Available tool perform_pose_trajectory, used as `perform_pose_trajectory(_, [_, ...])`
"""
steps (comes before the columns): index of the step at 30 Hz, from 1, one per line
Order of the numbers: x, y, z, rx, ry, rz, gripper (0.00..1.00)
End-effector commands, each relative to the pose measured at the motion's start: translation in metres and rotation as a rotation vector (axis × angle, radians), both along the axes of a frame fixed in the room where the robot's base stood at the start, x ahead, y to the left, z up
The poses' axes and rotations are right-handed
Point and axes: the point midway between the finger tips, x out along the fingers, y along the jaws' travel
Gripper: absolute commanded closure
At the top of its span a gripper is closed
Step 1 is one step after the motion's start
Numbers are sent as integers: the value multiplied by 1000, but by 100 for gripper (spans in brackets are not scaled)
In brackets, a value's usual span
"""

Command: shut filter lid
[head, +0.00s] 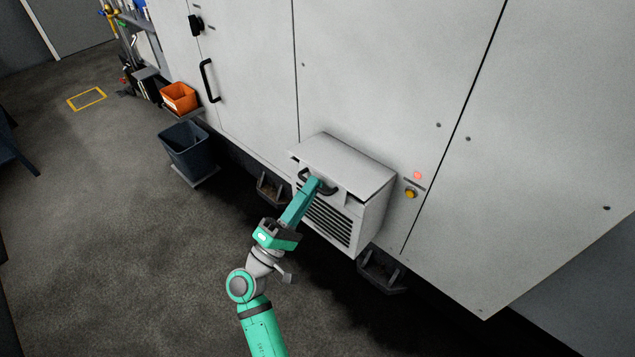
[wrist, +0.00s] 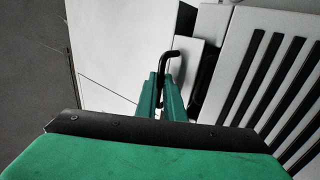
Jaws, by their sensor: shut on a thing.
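The filter lid (head: 345,163) is the pale top flap of a white box with a slatted front, the filter housing (head: 374,222), on the machine's front. The lid looks slightly raised, with a dark gap beneath its front edge. Its black handle (head: 303,174) sticks out at the front; it also shows in the wrist view (wrist: 172,56). My gripper (head: 315,183) is at the handle, and its two green fingers (wrist: 163,92) are closed around the handle bar. The fingers hide part of the handle.
A red lamp (head: 417,175) and a yellow button (head: 410,193) sit right of the housing. Dark machine feet (head: 381,272) stand below. A grey bin (head: 188,150) and an orange bin (head: 179,97) stand to the left. The floor at front left is clear.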

Motion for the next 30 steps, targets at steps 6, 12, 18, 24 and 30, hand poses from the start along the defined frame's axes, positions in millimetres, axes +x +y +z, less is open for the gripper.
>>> perform_pose_trajectory(6, [1,-1,-5,6,2,-1,100])
perform_pose_trajectory(12, [1,1,-5,7,2,2,100])
perform_pose_trajectory(18, [1,1,-4,6,1,2,84])
perform_pose_trajectory(24, [1,3,-4,4,0,7,84])
perform_pose_trajectory(30, [1,5,-3,3,-1,9,84])
